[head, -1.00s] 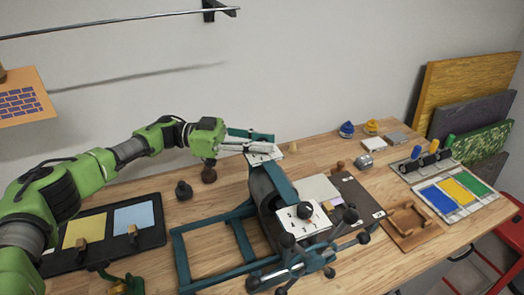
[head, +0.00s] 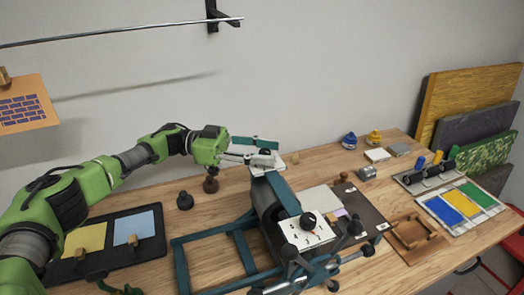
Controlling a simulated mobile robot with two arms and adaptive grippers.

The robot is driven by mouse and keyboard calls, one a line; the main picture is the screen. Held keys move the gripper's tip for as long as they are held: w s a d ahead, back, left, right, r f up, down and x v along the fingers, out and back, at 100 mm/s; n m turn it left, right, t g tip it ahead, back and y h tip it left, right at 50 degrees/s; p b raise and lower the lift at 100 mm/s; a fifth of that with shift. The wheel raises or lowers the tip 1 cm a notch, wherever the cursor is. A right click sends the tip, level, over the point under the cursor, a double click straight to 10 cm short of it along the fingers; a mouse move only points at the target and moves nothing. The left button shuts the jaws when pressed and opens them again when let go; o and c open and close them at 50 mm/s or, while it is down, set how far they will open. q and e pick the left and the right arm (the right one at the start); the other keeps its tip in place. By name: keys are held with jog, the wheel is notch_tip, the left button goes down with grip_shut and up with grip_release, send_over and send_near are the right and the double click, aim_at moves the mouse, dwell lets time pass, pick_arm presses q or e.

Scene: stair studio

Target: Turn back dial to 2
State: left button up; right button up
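A teal-framed press with a dark roller stands on the wooden bench. Its back dial is mostly hidden: only part of its white plate (head: 257,170) and a dark knob (head: 265,152) show. My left gripper (head: 262,158) is at this knob, its grey fingers reaching right over the plate. I cannot tell whether they touch or grip the knob, nor which number it points to. The front dial has a black knob (head: 308,221) on a white numbered plate (head: 304,236), clear of my gripper. My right gripper is not in view.
The press's spoked handwheel (head: 312,268) is in front. A black tray (head: 150,251) with yellow and blue sheets lies left. Two dark knobbed pieces (head: 185,196) stand behind it. A wooden tray (head: 415,237) and colour panels (head: 460,205) lie right. A rail (head: 120,33) crosses the wall.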

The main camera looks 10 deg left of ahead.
pick_arm(q)
jog(key=a, duration=1.2)
jog(key=shift+s, duration=0.15)
